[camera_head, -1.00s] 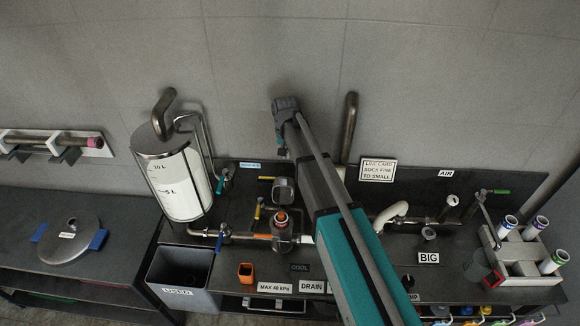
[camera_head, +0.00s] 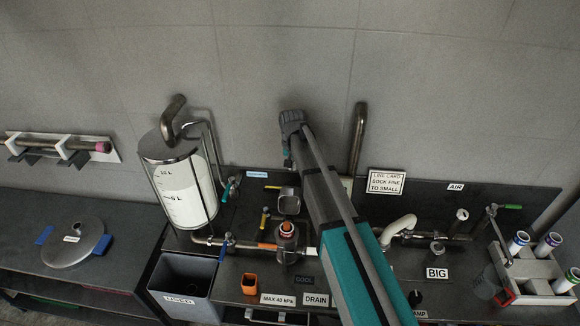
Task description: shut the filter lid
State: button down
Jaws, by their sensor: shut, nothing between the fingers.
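The filter lid (camera_head: 289,201) is a grey, rounded-square piece, raised behind the filter housing (camera_head: 286,249), so the filter stands open. The housing is a dark, upright body with an orange-red ring at its top, set in the pipe run on the bench. My arm reaches from the bottom of the picture up past the right side of the lid and housing. Its far end is against the wall background, above the lid. My gripper cannot be made out; the arm seems to hide it. No contact with the lid shows.
A tank (camera_head: 182,190) with level marks stands left of the filter. Yellow-handled (camera_head: 264,219) and blue-handled (camera_head: 224,246) valves are close by. A grey bin (camera_head: 184,287) and an orange cup (camera_head: 249,284) sit in front. A rack (camera_head: 530,286) stands at the right.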

aim_at(282, 194)
jog(key=shift+f+b, duration=3.9)
jog(key=shift+f, duration=0.25)
jog(key=s, duration=0.1)
jog(key=s+r+p, duration=0.1)
jog(key=s, duration=0.1)
jog(key=shift+s+r, duration=0.1)
jog(key=shift+r, duration=0.15)
jog(key=shift+s+p, duration=0.25)
jog(key=shift+p, duration=0.05)
